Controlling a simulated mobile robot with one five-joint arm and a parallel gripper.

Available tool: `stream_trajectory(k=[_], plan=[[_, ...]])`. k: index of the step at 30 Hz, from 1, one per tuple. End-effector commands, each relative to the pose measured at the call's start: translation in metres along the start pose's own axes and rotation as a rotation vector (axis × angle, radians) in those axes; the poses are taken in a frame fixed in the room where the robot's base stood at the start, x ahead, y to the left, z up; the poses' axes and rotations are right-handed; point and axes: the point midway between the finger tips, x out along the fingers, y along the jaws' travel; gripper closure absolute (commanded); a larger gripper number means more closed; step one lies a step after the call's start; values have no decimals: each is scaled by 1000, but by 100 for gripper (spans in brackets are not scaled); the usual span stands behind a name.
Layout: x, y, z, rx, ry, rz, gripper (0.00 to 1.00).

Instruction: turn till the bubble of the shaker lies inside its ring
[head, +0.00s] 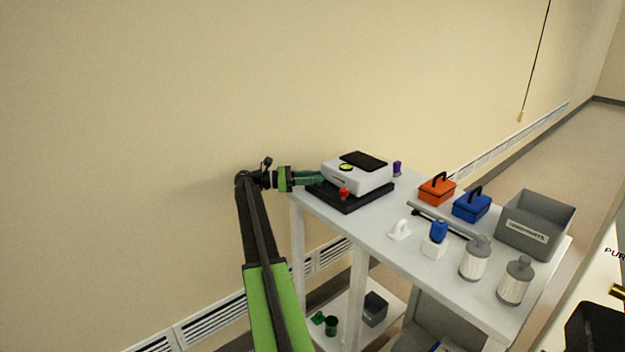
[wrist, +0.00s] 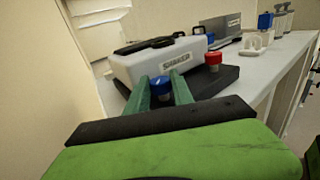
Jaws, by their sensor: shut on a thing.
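The shaker (head: 360,178) is a white box with a black top panel, on a black base plate (head: 352,203) at the table's far left end. It also shows in the wrist view (wrist: 135,69), with its name on the front. A yellow-green round level (head: 347,167) sits on its top; the bubble and ring are too small to make out. My gripper (head: 317,178) reaches in from the left at the plate's near corner. In the wrist view its green fingers (wrist: 161,88) are shut on a blue knob (wrist: 160,83). A red knob (wrist: 212,59) stands at another corner, apart from my gripper.
On the white table (head: 385,215) stand an orange box (head: 437,190), a blue box (head: 472,207), a grey bin (head: 537,225), two grey-capped bottles (head: 475,260) and a blue-topped white bottle (head: 435,243). The wall runs close behind the table.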

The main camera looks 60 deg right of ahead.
Motion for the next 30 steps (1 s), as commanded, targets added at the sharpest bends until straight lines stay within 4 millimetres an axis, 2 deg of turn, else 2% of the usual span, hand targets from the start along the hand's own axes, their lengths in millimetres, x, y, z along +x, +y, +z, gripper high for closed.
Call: stream_trajectory(k=[10, 11, 15, 25, 30], plan=[[-2, 3, 0, 1, -1, 10, 100], [-2, 3, 0, 1, -1, 10, 69], [-1, 2, 0, 0, 0, 6, 51], [0, 1, 3, 0, 0, 2, 50], [-1, 2, 30, 0, 0, 3, 50]])
